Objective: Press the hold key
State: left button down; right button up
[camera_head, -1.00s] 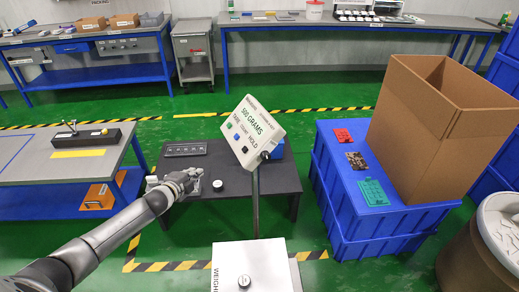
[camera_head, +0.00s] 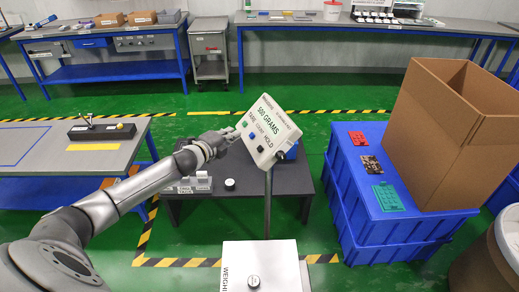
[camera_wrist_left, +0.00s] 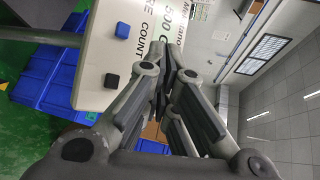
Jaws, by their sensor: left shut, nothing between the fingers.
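The white display panel (camera_head: 283,122) stands tilted on a grey post, with "500 GRAMS" and the words TARE, COUNT and HOLD on its face. Its green key (camera_head: 244,124), blue key (camera_head: 252,136) and black hold key (camera_head: 260,149) sit in a slanted row. My left gripper (camera_head: 232,136) is shut and empty, just left of the panel near the green and blue keys; contact cannot be told. My right gripper is out of view.
A dark low table (camera_head: 290,178) stands behind the post, with small weights on it. A weighing box (camera_head: 262,258) is in front. Blue crates (camera_head: 350,215) with flat cards and a cardboard box (camera_head: 430,140) stand right. A grey workbench (camera_head: 50,170) is left.

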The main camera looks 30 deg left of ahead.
aim_at(260, 149)
pick_arm(q)
jog(key=w+d+f+b, duration=0.3)
jog(key=w+f+b, duration=0.1)
jog(key=f+b, duration=0.1)
jog(key=shift+w+d+f+b, duration=0.3)
jog(key=shift+w+d+f, duration=0.1)
jog(key=shift+f, duration=0.15)
dwell(1.2)
jog(key=shift+w+d+f, duration=0.15)
jog(key=shift+w+f, duration=0.05)
jog(key=shift+f, duration=0.05)
jog(key=shift+w+d+f+b, duration=0.2)
jog(key=shift+f+b, duration=0.1)
jog(key=shift+b, duration=0.1)
dwell(0.6)
jog(key=shift+r, duration=0.1)
jog(key=shift+s+a+r+p, duration=0.35)
jog(key=shift+s+r+p, duration=0.15)
jog(key=shift+p, duration=0.2)
